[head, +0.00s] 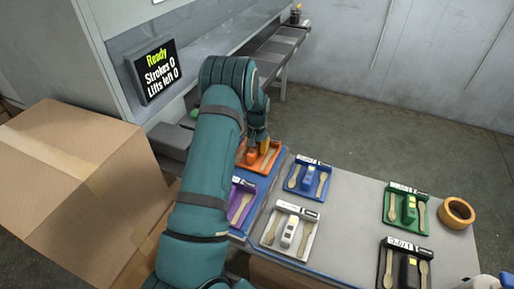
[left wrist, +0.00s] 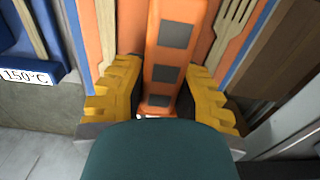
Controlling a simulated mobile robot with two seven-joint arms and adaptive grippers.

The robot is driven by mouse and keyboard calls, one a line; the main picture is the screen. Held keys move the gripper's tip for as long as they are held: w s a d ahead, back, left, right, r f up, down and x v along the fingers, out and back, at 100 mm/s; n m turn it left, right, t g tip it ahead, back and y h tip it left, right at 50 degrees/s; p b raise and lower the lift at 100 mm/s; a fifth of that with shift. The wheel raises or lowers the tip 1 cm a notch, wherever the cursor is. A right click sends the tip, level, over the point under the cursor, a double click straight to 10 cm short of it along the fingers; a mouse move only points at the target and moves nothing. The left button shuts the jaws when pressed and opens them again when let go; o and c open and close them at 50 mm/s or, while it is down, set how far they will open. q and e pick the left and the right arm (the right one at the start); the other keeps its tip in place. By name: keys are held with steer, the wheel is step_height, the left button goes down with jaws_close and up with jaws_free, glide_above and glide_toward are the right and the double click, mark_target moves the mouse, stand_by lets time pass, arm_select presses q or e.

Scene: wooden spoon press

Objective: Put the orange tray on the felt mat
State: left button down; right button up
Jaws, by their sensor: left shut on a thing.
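The orange tray (head: 248,158) is at the far left end of the table, over a blue surface (head: 282,163) that may be the felt mat. My left gripper (head: 258,142) comes down over it from above. In the left wrist view, its yellow fingers (left wrist: 158,100) are shut on the upright orange block (left wrist: 174,35) in the tray's middle. Wooden utensils lie in the tray on either side of the block. I cannot tell if the tray touches the blue surface. My arm hides part of the table. My right gripper is not seen.
A purple tray (head: 233,212) lies near the orange one. Blue (head: 292,189), white (head: 267,239), green (head: 388,216) and black (head: 383,275) trays stand to the right, with an orange ring (head: 457,212). A cardboard box (head: 80,190) is left. A screen (head: 153,72) reads "Ready".

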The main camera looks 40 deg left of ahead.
mark_target(257, 144)
arm_select(q)
steer(key=shift+f, duration=0.1)
steer(key=c, duration=0.9)
jaws_free()
steer(key=shift+o, duration=0.2)
steer(key=shift+r, duration=0.25)
step_height(257, 144, up, 12)
steer(key=p, duration=0.1)
steer(key=shift+p, duration=0.4)
steer(key=shift+f, duration=0.15)
